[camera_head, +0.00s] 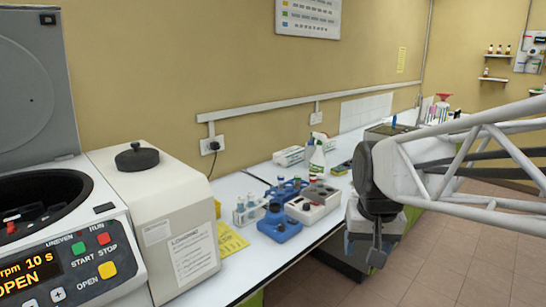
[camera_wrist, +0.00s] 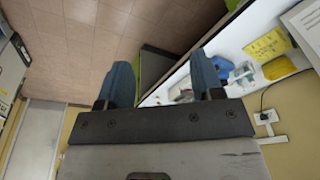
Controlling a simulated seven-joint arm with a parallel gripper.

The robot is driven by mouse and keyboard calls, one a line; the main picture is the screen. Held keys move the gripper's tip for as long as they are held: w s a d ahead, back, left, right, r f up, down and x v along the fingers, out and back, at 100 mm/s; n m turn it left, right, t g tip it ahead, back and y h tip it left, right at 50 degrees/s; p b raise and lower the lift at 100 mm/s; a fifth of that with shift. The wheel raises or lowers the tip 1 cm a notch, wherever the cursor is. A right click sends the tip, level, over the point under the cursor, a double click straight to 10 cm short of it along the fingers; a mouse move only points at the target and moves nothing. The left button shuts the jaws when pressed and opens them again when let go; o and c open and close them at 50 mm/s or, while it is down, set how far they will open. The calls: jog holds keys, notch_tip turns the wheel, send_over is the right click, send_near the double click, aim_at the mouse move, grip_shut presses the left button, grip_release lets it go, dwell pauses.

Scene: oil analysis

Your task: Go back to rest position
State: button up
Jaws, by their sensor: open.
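My gripper (camera_head: 367,243) is at the right of the head view, in front of the bench edge and over the floor side. In the wrist view its two blue fingers (camera_wrist: 163,82) stand wide apart with nothing between them but floor and the bench's side. The gripper is open and empty. My arm reaches in from the right edge of the head view and hides part of the bench's far end.
A centrifuge (camera_head: 60,250) with its lid raised and a white box (camera_head: 165,220) with a black knob stand at left. A blue tube holder (camera_head: 280,228), a grey block (camera_head: 313,205) and a spray bottle (camera_head: 317,160) stand on the white bench (camera_head: 235,190). The floor (camera_head: 440,265) is clear.

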jog(key=s+f+n, duration=0.1)
jog(key=s+f, duration=0.4)
jog(key=s, duration=0.8)
jog(key=shift+s+d, duration=0.15)
jog(key=shift+d, duration=0.05)
